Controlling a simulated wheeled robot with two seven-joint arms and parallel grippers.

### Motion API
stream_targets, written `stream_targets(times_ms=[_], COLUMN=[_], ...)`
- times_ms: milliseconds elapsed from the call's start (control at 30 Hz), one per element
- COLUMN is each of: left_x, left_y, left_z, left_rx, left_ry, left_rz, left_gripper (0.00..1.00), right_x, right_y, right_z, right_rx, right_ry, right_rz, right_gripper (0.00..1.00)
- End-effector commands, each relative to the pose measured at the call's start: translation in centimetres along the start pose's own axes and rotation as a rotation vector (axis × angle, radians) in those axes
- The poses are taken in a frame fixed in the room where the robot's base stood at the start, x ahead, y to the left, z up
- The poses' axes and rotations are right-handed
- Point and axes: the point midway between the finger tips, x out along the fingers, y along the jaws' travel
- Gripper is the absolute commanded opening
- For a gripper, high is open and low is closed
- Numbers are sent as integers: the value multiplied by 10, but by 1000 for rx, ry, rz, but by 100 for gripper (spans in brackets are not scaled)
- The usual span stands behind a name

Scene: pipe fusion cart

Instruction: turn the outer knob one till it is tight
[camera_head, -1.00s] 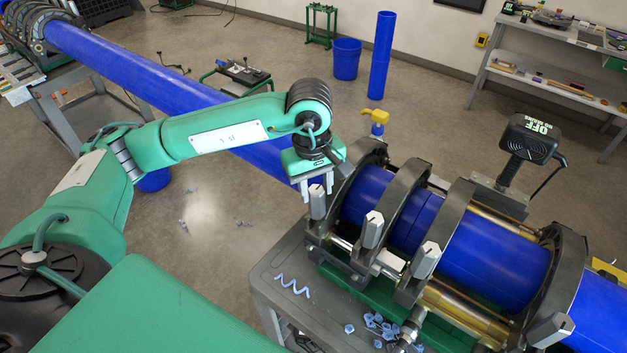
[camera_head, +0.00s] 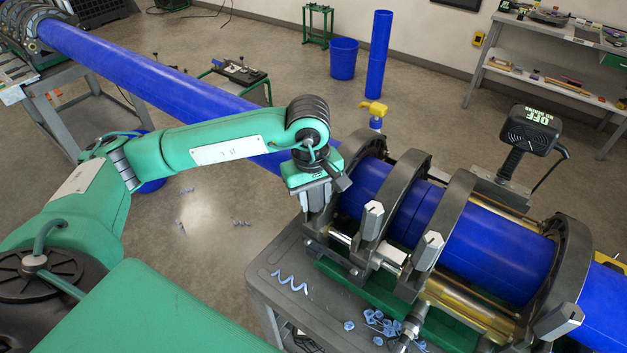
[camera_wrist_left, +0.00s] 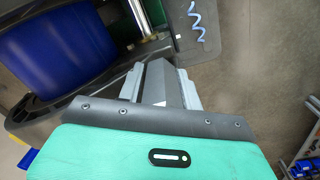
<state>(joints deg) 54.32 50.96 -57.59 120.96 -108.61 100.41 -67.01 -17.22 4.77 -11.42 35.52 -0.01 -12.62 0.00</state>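The clamp rig (camera_head: 462,215) holds a thick blue pipe (camera_head: 487,257). Grey faceted knobs stand along its near side. My left gripper (camera_head: 318,203) points down over the leftmost outer knob, its fingers on both sides of it and largely hiding it in the head view. In the left wrist view the grey outer knob (camera_wrist_left: 163,84) fills the space between the fingers of the left gripper (camera_wrist_left: 160,88), which look closed against it. Other knobs (camera_head: 371,221) (camera_head: 427,251) (camera_head: 556,322) stand farther right, untouched. My right gripper is not in view.
A grey cart top (camera_head: 268,275) below carries a blue coiled shaving (camera_head: 290,282) and several blue scraps (camera_head: 376,324). A black handled tool (camera_head: 528,130) rises behind the rig. Open floor lies left of the cart.

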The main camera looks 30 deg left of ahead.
Motion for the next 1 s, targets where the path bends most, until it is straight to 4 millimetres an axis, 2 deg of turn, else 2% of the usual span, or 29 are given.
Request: stream_targets(times_ms=[33,167,200,333,700,1000], left_x=[0,0,0,2,4,0], left_y=[0,0,0,0,0,1], left_z=[0,0,0,0,1,1], left_rx=[0,0,0,13,223,262], left_ry=[0,0,0,-1,-13,-17], left_rz=[0,0,0,1,3,1], left_gripper=[35,10,7,7,7,7], right_x=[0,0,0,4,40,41], right_y=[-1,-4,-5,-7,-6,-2], right_z=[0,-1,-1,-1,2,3], right_rx=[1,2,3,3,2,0], right_ry=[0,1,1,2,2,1], right_rz=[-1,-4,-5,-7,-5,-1], right_gripper=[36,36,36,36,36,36])
